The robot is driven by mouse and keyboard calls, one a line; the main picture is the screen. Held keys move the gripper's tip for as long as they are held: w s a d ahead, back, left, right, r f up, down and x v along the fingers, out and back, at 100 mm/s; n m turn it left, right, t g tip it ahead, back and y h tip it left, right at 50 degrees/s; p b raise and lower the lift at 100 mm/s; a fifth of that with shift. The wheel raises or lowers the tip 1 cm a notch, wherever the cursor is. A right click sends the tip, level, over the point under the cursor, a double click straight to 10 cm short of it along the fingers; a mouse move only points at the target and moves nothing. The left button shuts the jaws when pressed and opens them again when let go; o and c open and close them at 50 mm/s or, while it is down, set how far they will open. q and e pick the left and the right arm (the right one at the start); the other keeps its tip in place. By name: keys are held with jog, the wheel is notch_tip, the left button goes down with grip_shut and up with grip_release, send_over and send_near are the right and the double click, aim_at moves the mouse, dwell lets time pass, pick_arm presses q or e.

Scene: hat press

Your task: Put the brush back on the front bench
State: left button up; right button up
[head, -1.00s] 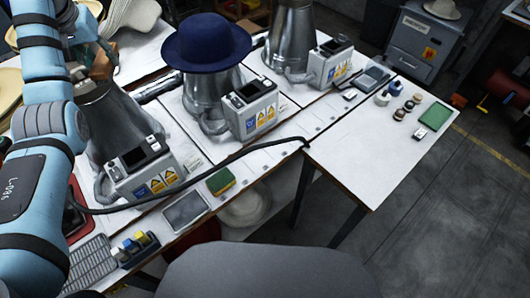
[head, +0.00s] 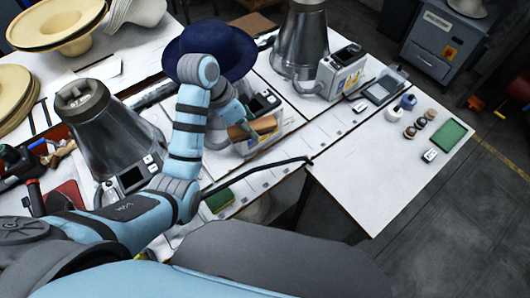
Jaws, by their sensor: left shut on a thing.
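My left gripper (head: 237,118) is shut on the brush (head: 261,127), which has a brown wooden body. It holds the brush in front of the middle steamer, over the steamer's control box; the height above the bench is hard to tell. The gripper's fingers are partly hidden by my own wrist. The white bench (head: 385,185) runs along the front and has a wide bare stretch at its right end. My right gripper is not in view.
A navy hat (head: 232,45) sits on the middle steamer. Metal cones stand at left (head: 100,125) and back (head: 300,40). A black hose (head: 265,170) crosses the bench. A green pad (head: 452,132) and several small round pots (head: 420,122) lie at the right.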

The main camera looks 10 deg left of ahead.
pick_arm(q)
jog(key=shift+m, duration=0.6)
jog(key=f+b, duration=0.1)
jog(key=f, duration=0.5)
jog(key=s+d+f+b, duration=0.1)
jog(key=f+b, duration=0.1)
jog(key=f, duration=0.5)
jog(key=d+f+b, duration=0.1)
jog(key=f+b, duration=0.1)
jog(key=f, duration=0.4)
jog(key=shift+s+d+f, duration=0.15)
jog(key=shift+s+f, duration=0.05)
jog(key=shift+s, duration=0.2)
jog(key=shift+f, duration=0.4)
jog(key=shift+s+r, duration=0.1)
jog(key=shift+s, duration=0.05)
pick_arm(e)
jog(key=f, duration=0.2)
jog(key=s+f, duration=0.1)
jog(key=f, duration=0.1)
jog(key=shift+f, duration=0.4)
pick_arm(q)
jog(key=o, duration=1.1)
